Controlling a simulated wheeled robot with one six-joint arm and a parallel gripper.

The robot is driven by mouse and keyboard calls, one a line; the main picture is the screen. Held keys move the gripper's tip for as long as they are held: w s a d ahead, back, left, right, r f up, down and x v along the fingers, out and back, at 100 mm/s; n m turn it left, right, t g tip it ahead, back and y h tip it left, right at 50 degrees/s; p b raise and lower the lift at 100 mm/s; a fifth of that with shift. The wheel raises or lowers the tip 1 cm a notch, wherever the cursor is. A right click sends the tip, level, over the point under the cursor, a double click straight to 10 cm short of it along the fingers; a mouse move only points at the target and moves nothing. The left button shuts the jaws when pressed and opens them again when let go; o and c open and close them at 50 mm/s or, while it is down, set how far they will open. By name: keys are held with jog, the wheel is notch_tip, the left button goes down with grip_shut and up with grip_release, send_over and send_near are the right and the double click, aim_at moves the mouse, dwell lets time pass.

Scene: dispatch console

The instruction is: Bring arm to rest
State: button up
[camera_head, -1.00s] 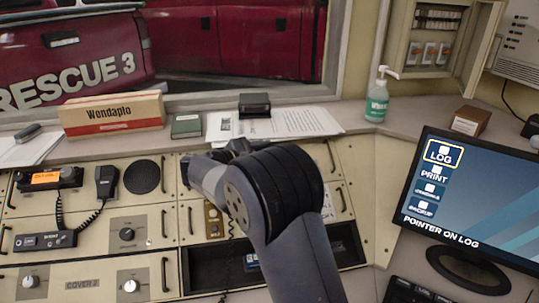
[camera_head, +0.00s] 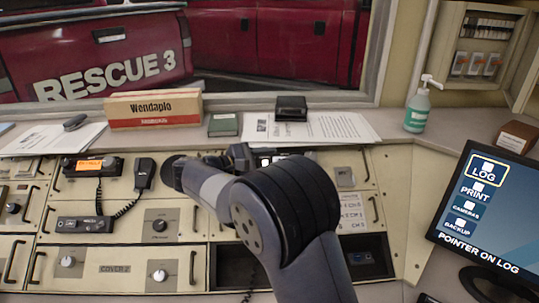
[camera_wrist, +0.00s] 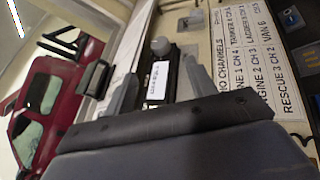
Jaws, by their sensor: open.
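My arm reaches forward over the console, bent at its dark banded joint. My gripper (camera_wrist: 158,85) shows in the wrist view with its two grey fingers apart. A black part with a white label and a grey knob (camera_wrist: 161,46) shows between and beyond the fingers. I cannot tell whether the fingers touch it. In the head view the gripper is largely hidden behind my own arm, near the back of the console panel (camera_head: 120,222).
A radio handset (camera_head: 144,174), box (camera_head: 152,109), papers (camera_head: 335,127) and black case (camera_head: 291,108) lie around the arm. A pump bottle (camera_head: 417,112) and monitor (camera_head: 490,215) stand right. An open black recess (camera_head: 365,258) is below. The channel list (camera_wrist: 262,60) is beside the gripper.

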jog(key=x, duration=1)
jog(key=shift+d, duration=0.25)
jog(key=shift+w+d+f+b, duration=0.1)
jog(key=shift+w+d+b, duration=0.1)
jog(key=shift+b, duration=0.15)
jog(key=shift+s+t, duration=0.15)
jog(key=shift+t, duration=0.15)
jog(key=shift+a+r, duration=0.1)
jog(key=shift+r, duration=0.15)
